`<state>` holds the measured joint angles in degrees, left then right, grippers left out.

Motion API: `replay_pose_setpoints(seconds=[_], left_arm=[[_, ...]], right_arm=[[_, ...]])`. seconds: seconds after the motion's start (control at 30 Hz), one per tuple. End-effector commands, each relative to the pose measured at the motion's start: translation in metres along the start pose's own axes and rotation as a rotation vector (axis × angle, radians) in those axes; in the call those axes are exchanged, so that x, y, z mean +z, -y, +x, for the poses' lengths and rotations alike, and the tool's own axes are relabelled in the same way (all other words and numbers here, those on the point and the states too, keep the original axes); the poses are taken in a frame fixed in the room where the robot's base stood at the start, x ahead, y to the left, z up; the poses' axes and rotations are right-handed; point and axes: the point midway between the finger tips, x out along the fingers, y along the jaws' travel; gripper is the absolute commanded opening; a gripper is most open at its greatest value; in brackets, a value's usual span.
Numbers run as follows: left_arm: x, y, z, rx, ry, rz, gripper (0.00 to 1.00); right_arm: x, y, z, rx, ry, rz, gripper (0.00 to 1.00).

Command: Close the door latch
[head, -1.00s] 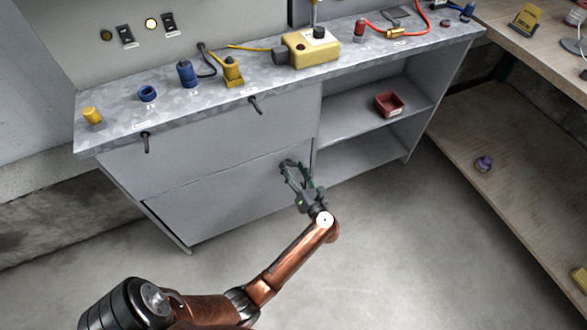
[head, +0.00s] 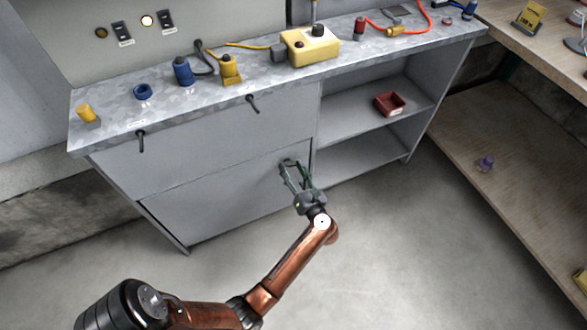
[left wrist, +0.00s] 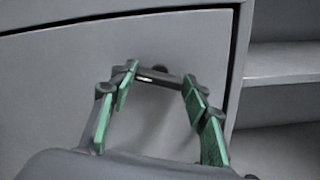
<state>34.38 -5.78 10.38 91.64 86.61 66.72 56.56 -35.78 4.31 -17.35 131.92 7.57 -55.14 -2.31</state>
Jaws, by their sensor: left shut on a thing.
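The grey lower door panel (head: 215,200) of the cabinet looks about flush with the front, with thin dark gaps along its edges. It fills much of the left wrist view (left wrist: 60,85). A small dark latch handle (left wrist: 158,76) is near its upper right corner. My left gripper (head: 294,165) is at that corner. In the left wrist view its green-padded fingers (left wrist: 160,78) are on either side of the handle, shut on it. In the head view the fingers largely hide the handle. My right gripper is not in view.
The panel above has two dark handles, a left one (head: 141,142) and a right one (head: 252,104). Open shelves on the right hold a red bin (head: 390,104). The metal worktop (head: 205,97) carries a yellow box (head: 307,50) and several fittings. The floor in front is clear.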

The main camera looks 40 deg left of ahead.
Motion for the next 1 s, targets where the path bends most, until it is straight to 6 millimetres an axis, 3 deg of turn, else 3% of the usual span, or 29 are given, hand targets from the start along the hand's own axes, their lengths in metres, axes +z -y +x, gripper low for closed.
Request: replay_pose_setpoints(seconds=[0.4, 1.0], left_arm=[[-0.003, 0.001, -0.001, -0.002, -0.003, -0.272, 0.19], [-0.001, 0.0, -0.001, -0.003, -0.001, -0.37, 0.19]], right_arm=[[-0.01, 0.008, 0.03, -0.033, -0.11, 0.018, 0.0], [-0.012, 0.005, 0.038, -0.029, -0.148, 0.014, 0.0]])
